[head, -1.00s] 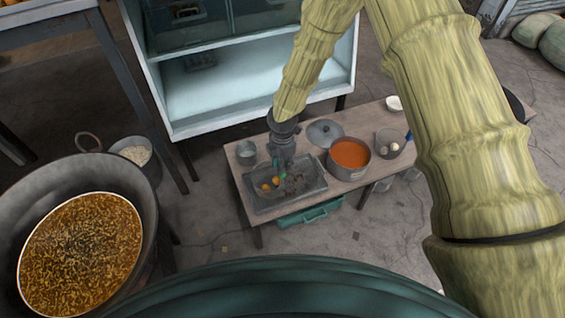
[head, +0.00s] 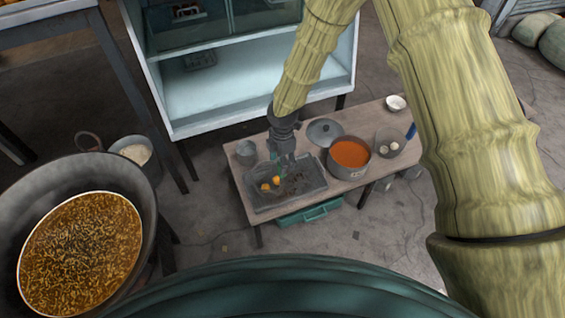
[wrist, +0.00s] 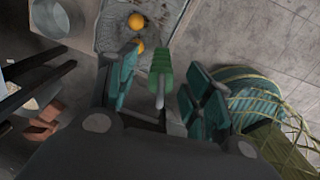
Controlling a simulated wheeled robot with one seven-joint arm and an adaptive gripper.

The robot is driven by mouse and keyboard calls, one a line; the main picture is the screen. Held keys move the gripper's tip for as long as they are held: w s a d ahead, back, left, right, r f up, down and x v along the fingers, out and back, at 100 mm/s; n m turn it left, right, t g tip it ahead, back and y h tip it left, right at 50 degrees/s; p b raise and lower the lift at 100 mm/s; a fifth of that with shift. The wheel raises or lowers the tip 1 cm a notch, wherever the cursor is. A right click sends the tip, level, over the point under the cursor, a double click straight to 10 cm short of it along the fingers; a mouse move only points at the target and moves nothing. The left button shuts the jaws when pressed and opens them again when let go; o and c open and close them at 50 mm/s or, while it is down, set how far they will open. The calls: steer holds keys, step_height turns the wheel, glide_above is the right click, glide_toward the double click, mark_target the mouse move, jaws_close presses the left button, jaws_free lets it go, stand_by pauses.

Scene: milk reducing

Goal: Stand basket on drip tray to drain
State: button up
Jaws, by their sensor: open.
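The drip tray (head: 262,205) is a dark grey rectangular tray on the low wooden table. Two orange pieces (head: 276,181) lie within it. A grey mesh surface, seemingly the basket (wrist: 115,30), shows beside orange pieces in the wrist view; its full outline is hard to tell from the tray. A green handle (wrist: 161,62) stands between my gripper's teal fingers, with gaps on both sides. My gripper (head: 284,163) is open, pointing down over the tray. My gripper hides part of the basket in the head view.
A pot of orange-red liquid (head: 350,154) stands right of the tray, with a lid (head: 325,131) behind it. A metal cup (head: 246,152) is at the left. A bowl with white pieces (head: 391,143) is farther right.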

step_height(320, 180, up, 10)
steer(key=shift+s+d+r, duration=0.1)
steer(key=shift+s, duration=0.05)
stand_by(0.3)
stand_by(0.4)
